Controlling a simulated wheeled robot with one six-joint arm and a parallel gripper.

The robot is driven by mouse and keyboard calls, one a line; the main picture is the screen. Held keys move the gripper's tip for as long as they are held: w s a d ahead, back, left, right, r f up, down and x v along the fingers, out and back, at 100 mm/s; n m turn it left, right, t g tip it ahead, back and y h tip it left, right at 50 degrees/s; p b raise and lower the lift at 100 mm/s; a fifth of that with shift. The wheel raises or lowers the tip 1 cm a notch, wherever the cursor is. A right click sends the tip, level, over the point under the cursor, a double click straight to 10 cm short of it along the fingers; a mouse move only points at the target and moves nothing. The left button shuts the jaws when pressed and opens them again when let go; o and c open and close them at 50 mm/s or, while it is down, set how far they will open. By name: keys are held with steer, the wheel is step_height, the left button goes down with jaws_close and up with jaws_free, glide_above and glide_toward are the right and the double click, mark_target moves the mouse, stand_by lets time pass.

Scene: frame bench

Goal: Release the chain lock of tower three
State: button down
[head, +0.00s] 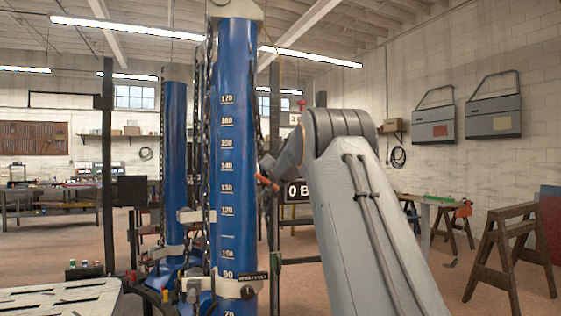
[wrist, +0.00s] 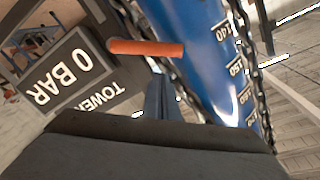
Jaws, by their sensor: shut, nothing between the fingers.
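A blue tower (head: 233,150) with a white number scale stands upright in the head view. Its blue column (wrist: 195,50) and scale also fill the right half of the wrist view. A chain (wrist: 180,85) runs along the column. An orange handle (head: 267,183) sticks out beside the tower in the head view; an orange bar (wrist: 146,48) lies across the wrist view, ahead of my gripper and apart from it. My gripper (wrist: 160,122) is shut and empty, a dark shape at the bottom of the wrist view. My forearm partly hides it in the head view.
A dark sign (wrist: 68,72) reading "0 BAR" and "TOWER" stands close by on the left in the wrist view. A second blue tower (head: 174,160) stands further left. A pale slotted bench (head: 60,297) is at front left; wooden sawhorses (head: 500,255) stand at right.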

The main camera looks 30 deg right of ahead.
steer(key=d+r+b+v, duration=0.1)
steer(key=b+v, duration=0.1)
steer(key=v, duration=0.8)
steer(key=shift+s+r, duration=0.25)
steer(key=shift+s, duration=0.1)
steer(key=shift+a, duration=0.1)
steer(key=s+a+f+n+g+y, duration=0.1)
steer(key=s+a+f+n+g, duration=0.3)
steer(key=f, duration=0.6)
steer(key=s+a+f+m+g+y+b, duration=0.1)
steer(key=s+a+f, duration=0.55)
steer(key=f, duration=0.25)
steer(key=s+a+f+n+g+y, duration=0.1)
steer(key=s+a+f+n+g, duration=0.2)
steer(key=a+f, duration=0.5)
steer(key=s+a+f+n+g, duration=0.1)
steer(key=s+a+f+g, duration=0.1)
steer(key=s+f, duration=0.4)
steer(key=s+a+f+n+g+y+b, duration=0.1)
steer(key=s+f, duration=0.6)
steer(key=s, duration=0.7)
steer(key=s+a+f+n+g, duration=0.2)
steer(key=s+a+f+g, duration=0.2)
steer(key=s+a+f, duration=0.3)
steer(key=s, duration=0.3)
steer(key=shift+s+n+g+y, duration=0.3)
steer(key=shift+s+n, duration=0.1)
